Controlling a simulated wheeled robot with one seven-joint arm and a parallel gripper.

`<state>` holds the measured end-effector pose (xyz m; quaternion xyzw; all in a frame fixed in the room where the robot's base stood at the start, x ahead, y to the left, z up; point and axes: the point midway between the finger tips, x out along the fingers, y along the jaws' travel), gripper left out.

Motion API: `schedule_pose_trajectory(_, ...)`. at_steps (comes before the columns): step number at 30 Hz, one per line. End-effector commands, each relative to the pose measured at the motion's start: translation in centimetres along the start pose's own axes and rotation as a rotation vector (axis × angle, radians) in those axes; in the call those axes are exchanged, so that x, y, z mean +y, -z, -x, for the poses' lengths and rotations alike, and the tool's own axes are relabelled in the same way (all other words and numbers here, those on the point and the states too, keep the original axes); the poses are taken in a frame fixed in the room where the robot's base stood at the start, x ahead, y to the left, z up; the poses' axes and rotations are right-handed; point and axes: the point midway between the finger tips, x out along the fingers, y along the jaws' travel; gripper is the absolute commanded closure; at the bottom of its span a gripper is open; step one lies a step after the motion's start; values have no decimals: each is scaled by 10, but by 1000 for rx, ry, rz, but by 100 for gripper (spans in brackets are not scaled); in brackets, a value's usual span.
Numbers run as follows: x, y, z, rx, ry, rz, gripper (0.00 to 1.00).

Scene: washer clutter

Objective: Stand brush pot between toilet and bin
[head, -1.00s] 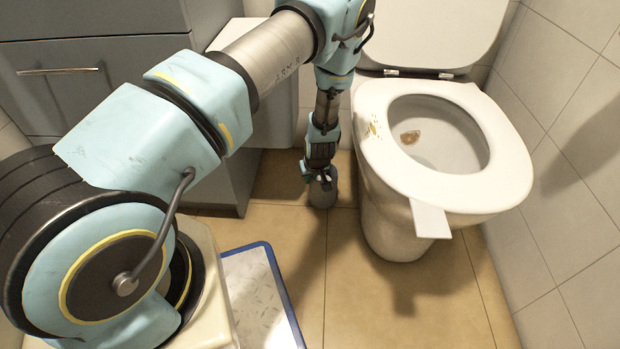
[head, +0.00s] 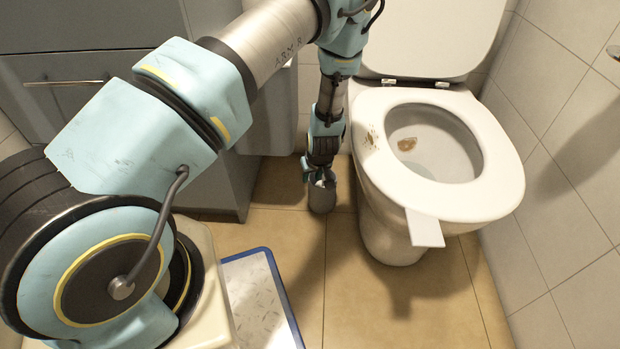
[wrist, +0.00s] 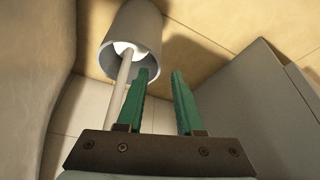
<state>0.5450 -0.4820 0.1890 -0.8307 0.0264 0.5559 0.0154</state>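The brush pot (head: 321,197) is a grey cylinder standing on the tiled floor, left of the toilet (head: 441,203). In the wrist view the pot (wrist: 146,40) shows its open rim, with the white brush (wrist: 119,95) in it and the handle sticking out. My gripper (head: 319,177) is just above the pot in the head view. In the wrist view my gripper's green fingers (wrist: 160,74) are apart with nothing visible between them; the brush handle lies left of the left finger. A grey box (head: 272,118) partly behind my arm may be the bin.
A grey cabinet (head: 218,180) stands at the left. A blue-edged mat or scale (head: 262,295) lies on the floor in front. A white tab (head: 424,228) juts from the toilet's front. Bare floor (head: 375,300) lies between mat and toilet. A tiled wall closes the right.

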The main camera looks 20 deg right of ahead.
Motion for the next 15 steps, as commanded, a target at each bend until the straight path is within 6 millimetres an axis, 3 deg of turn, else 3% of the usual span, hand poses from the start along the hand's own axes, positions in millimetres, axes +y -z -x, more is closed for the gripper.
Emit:
schedule_pose_trajectory(1, 1, 2, 15, 1, -1, -1, 64)
schedule_pose_trajectory(6, 1, 1, 40, 0, -1, 0, 64)
schedule_pose_trajectory(15, 0, 0, 52, 0, 0, 1, 64)
